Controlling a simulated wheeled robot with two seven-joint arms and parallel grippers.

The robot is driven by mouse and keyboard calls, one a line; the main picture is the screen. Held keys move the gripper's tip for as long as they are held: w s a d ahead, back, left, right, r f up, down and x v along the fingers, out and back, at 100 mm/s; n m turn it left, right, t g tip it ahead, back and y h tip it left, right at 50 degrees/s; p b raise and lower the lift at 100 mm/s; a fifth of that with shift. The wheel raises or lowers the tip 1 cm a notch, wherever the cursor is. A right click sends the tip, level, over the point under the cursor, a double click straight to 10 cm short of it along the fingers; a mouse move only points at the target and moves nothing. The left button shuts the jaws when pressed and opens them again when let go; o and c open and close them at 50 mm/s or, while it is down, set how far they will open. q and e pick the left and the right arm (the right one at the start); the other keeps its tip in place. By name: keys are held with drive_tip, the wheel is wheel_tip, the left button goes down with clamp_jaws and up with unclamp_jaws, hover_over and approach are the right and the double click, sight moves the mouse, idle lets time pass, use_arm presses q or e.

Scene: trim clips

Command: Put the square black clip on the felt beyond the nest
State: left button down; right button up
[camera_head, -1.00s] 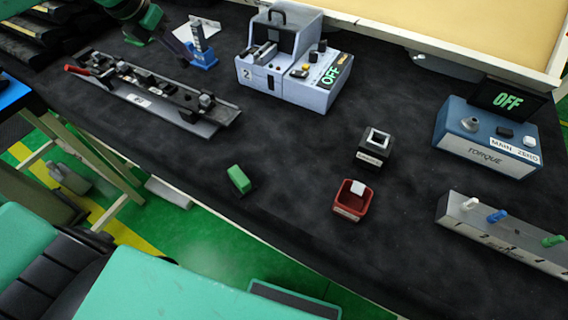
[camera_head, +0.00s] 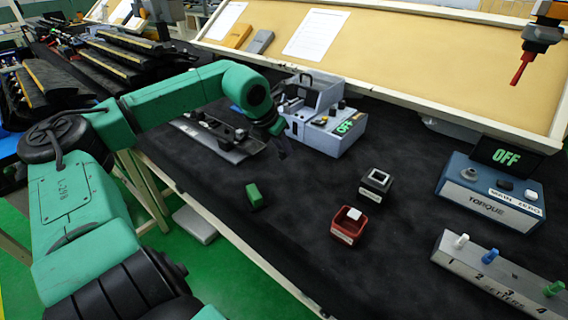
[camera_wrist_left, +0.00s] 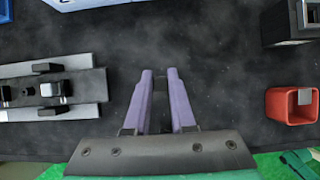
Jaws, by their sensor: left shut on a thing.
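My left gripper (camera_head: 281,150) hangs over the dark felt (camera_head: 300,205), between the rail fixture and the black block. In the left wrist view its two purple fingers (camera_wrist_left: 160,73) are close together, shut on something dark. This is probably the square black clip, but its outline is lost against the felt. A small black block with a pale square opening (camera_head: 375,183), which looks like the nest, stands right of the gripper. It also shows at the top right of the left wrist view (camera_wrist_left: 288,40). My right gripper is not in view.
A red bin (camera_head: 345,238) holding a white piece stands in front of the block. A green block (camera_head: 255,196) lies left of it. The rail fixture (camera_head: 232,150), grey machine (camera_head: 325,138), torque box (camera_head: 487,205) and setter rail (camera_head: 490,268) surround open felt.

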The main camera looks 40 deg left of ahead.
use_arm(q)
wheel_tip(320, 180, down, 6)
drive_tip(key=shift+r, duration=0.15)
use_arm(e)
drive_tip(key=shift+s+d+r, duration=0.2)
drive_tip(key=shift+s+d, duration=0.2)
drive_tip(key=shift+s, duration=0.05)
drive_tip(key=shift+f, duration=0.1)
use_arm(q)
drive_tip(key=shift+f, duration=0.2)
drive_tip(key=c, duration=0.8)
unclamp_jaws()
drive_tip(key=shift+o, duration=0.2)
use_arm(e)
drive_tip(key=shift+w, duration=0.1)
use_arm(q)
drive_tip(key=shift+r, duration=0.15)
